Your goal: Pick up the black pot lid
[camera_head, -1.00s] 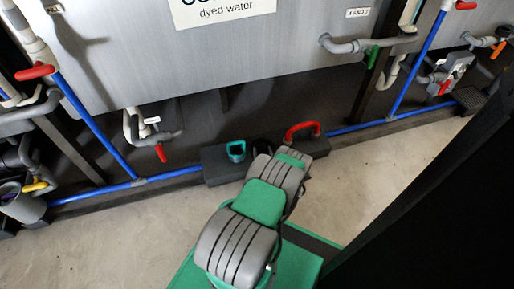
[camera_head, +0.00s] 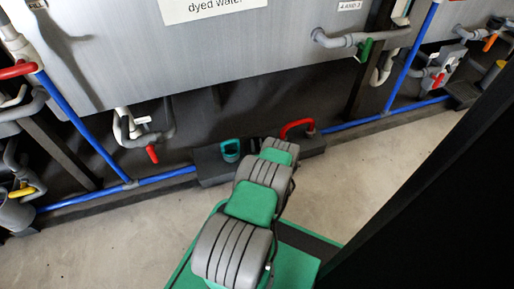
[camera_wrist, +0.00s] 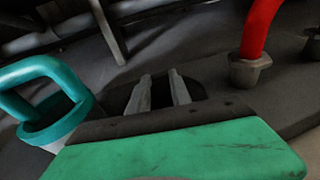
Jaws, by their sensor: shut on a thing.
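In the wrist view my gripper (camera_wrist: 164,88) reaches forward with its two grey fingers close together. They are shut on the black pot lid (camera_wrist: 196,90), a dark shape around and between the fingertips that barely stands out from the dark ledge. I cannot tell whether the lid is clear of the ledge. In the head view my own arm hides the fingertips and most of the lid.
A teal cup-like thing with a handle (camera_head: 230,150) stands left of my gripper on the dark ledge (camera_head: 209,170). A red curved pipe (camera_head: 297,125) rises to the right. Blue pipes run along the tank's foot (camera_head: 165,176). Pale floor in front is clear.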

